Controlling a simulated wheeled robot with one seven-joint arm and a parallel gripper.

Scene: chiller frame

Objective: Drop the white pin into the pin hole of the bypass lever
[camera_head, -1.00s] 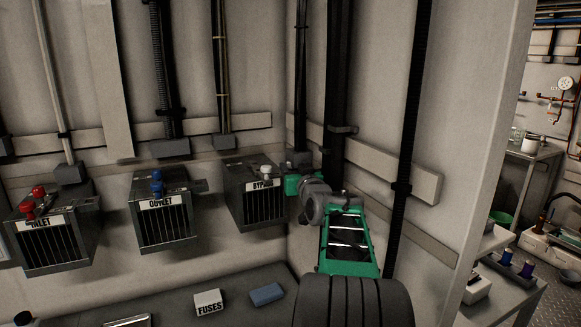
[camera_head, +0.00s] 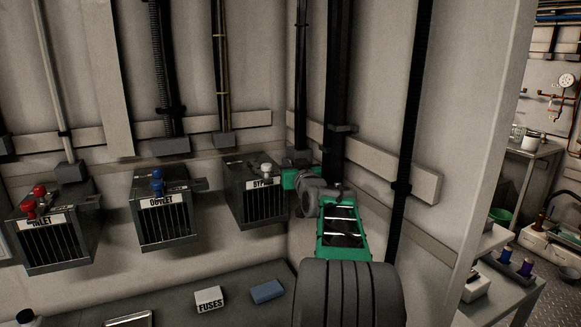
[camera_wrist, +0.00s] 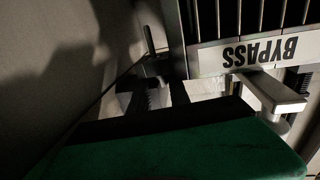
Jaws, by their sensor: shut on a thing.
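The bypass box (camera_head: 258,203) hangs on the back wall near the corner. A small white piece (camera_head: 266,168), which looks like the head of the white pin, shows above its top. My gripper (camera_head: 284,179) reaches in from the right, close beside that piece, and appears shut on the pin. In the wrist view the BYPASS label (camera_wrist: 260,52) appears upside down at upper right, with a pale angular metal part (camera_wrist: 272,95) below it. The green gripper body fills the lower foreground. The pin's lower end and the lever's pin hole cannot be made out.
To the left hang the outlet box (camera_head: 165,222) with blue parts and the inlet box (camera_head: 48,245) with red parts. A fuses box (camera_head: 209,300) and a blue block (camera_head: 266,291) lie on the surface below. The side wall and vertical pipes stand close to my arm.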

